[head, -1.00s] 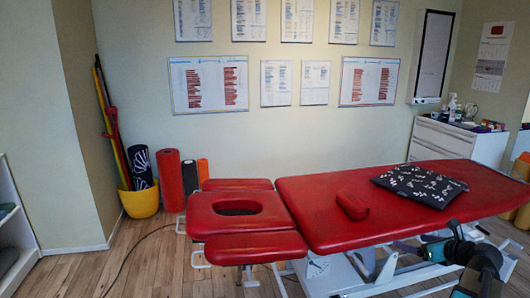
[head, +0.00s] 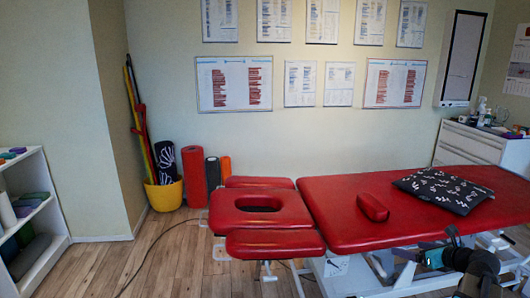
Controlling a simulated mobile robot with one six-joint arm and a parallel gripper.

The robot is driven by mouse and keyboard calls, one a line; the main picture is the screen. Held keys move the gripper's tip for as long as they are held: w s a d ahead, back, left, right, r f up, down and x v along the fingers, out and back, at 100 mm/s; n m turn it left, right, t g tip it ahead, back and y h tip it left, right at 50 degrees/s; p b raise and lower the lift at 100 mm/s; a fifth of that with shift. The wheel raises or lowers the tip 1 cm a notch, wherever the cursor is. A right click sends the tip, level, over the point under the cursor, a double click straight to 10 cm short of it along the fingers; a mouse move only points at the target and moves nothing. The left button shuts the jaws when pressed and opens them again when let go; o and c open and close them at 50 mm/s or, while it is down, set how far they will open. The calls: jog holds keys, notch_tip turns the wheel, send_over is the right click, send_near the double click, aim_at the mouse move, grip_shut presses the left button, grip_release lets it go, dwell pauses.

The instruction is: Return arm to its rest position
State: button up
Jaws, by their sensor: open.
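My arm shows at the lower right of the head view, in front of the red treatment table (head: 350,235). My gripper (head: 403,256) points left at the table's near side, low against the table's frame. It is open, with nothing seen between its fingers. The fingertips are small and partly lost against the frame.
A red cushion (head: 372,208) and a dark patterned pillow (head: 444,189) lie on the table. A yellow bucket (head: 165,195) and rolled mats (head: 194,176) stand by the wall. A white shelf (head: 38,225) is at left. The wooden floor (head: 165,255) between is mostly clear.

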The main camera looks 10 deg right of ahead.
jog(key=w+a+f+n+g+y+p, duration=0.15)
jog(key=w+a+f, duration=0.35)
jog(key=a, duration=0.5)
jog(key=w+a+f+n+g+y, duration=0.1)
jog(key=w+a+f+y, duration=0.2)
jog(key=a+f, duration=0.6)
jog(key=s+a+f+n+g+p, duration=0.1)
jog(key=s+a+f+n+g, duration=0.1)
jog(key=a+f, duration=0.45)
jog(key=s+a+f+n+g+y, duration=0.1)
jog(key=s+a+f+n+g, duration=0.15)
jog(key=a, duration=0.65)
jog(key=s+a+f+n+g+p, duration=0.1)
jog(key=a+f, duration=0.4)
jog(key=a, duration=0.2)
jog(key=s+a+f+n+g+h+p, duration=0.1)
jog(key=s+a+f+n+g, duration=0.2)
jog(key=s+a+f+n, duration=0.45)
jog(key=s+a+f+n+g+p, duration=0.1)
jog(key=s+a+f+n+g, duration=0.3)
jog(key=s, duration=0.7)
jog(key=s+f+n+g+h, duration=0.2)
jog(key=s+f+n+h, duration=0.15)
jog(key=s+n, duration=0.4)
jog(key=s+d+n+h, duration=0.1)
jog(key=s+d+n, duration=0.4)
jog(key=n, duration=0.3)
jog(key=shift+d+f+n+h, duration=0.15)
jog(key=shift+d+n+h, duration=0.15)
jog(key=shift+d+n, duration=0.1)
